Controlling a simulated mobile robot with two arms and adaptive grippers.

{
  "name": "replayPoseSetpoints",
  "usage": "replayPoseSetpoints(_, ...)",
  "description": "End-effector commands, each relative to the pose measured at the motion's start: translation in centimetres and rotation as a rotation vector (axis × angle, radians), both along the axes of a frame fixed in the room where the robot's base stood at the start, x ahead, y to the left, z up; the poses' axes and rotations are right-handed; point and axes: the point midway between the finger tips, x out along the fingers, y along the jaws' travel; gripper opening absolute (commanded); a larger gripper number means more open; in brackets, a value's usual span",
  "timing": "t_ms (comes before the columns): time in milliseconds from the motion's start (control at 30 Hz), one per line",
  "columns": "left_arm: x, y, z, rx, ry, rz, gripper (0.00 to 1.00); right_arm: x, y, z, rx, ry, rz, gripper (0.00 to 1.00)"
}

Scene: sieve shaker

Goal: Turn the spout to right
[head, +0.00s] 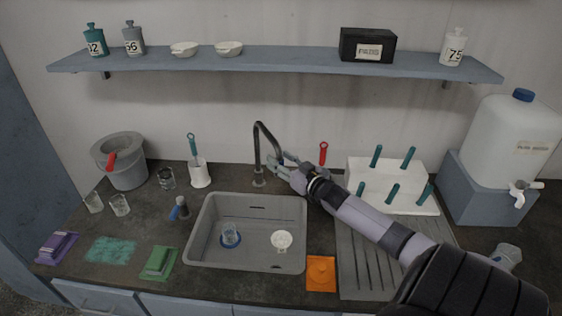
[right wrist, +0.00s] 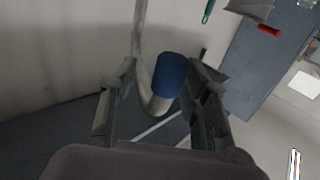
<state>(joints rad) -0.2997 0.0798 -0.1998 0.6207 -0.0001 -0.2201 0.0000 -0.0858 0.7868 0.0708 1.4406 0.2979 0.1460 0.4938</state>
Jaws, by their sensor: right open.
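The dark, hooked spout (head: 268,132) rises behind the sink (head: 197,235) from a grey base and arches over to the right, its end coming down at my right gripper. My right gripper (head: 275,165) is at that end, its arm reaching in from the lower right. In the right wrist view the curved pipe of the spout (right wrist: 143,70) shows with a blue end piece (right wrist: 170,73), between the two spread fingers of my right gripper (right wrist: 160,95). Whether a finger touches the spout cannot be told. My left gripper is not in view.
A white rack with green handles (head: 400,180) and a red-handled tool (head: 323,152) stand close to my right arm. A shelf (head: 280,60) runs above. A water container (head: 515,140) stands right.

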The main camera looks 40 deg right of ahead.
Motion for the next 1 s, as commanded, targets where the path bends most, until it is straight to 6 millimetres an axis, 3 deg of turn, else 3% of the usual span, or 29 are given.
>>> replayPoseSetpoints(267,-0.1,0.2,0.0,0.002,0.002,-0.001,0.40,-0.1,0.1,-0.1,0.001,0.001,0.002,0.44)
replayPoseSetpoints(433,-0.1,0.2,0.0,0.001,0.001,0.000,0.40,-1.1,0.2,-0.2,0.002,0.003,0.002,0.44)
replayPoseSetpoints(1000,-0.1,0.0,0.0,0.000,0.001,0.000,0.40,-10.3,0.8,-0.2,0.001,0.004,0.000,0.44)
